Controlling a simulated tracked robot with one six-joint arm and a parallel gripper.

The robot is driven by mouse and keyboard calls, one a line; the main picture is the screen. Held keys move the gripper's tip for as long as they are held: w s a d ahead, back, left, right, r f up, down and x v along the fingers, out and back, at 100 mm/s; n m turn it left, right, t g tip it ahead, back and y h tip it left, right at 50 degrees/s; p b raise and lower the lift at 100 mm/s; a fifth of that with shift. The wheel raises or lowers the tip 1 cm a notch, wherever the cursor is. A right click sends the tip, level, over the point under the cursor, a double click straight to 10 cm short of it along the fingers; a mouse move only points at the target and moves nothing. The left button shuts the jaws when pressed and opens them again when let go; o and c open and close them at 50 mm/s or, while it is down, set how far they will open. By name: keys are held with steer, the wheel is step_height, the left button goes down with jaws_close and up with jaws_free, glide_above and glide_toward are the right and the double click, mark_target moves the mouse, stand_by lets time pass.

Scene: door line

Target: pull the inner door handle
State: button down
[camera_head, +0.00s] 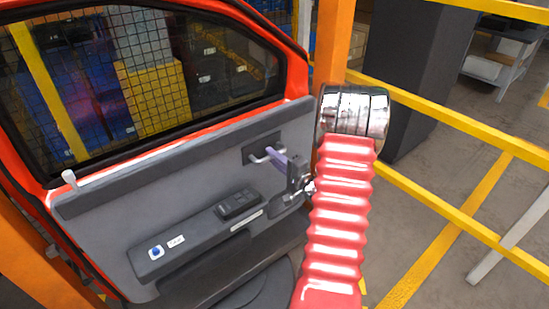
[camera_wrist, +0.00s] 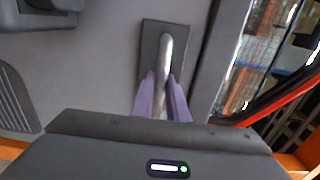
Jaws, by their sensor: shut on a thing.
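The inner door handle (camera_wrist: 165,52) is a silver lever on a dark rectangular plate (camera_wrist: 148,38) on the grey door panel. In the head view the handle (camera_head: 257,157) shows at the upper right of the door panel (camera_head: 110,225). My gripper (camera_wrist: 162,95) has two purple fingers, one on each side of the lever, shut on it. In the head view my gripper (camera_head: 274,156) reaches the handle from the right. Part of the lever is hidden by the fingers and the gripper body.
The red door frame (camera_head: 298,75) surrounds a window with mesh behind it. A switch panel (camera_head: 238,204) sits on the armrest below the handle. An orange post (camera_head: 332,45) and yellow rails (camera_head: 460,118) stand behind my arm.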

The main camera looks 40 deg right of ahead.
steer(key=shift+w+a+f, duration=0.1)
steer(key=shift+w+f, duration=0.25)
steer(key=shift+c, duration=0.8)
jaws_free()
steer(key=shift+w+r, duration=0.1)
steer(key=shift+r, duration=0.2)
stand_by(0.5)
steer(key=s, duration=0.9)
steer(key=shift+a, duration=0.35)
stand_by(0.8)
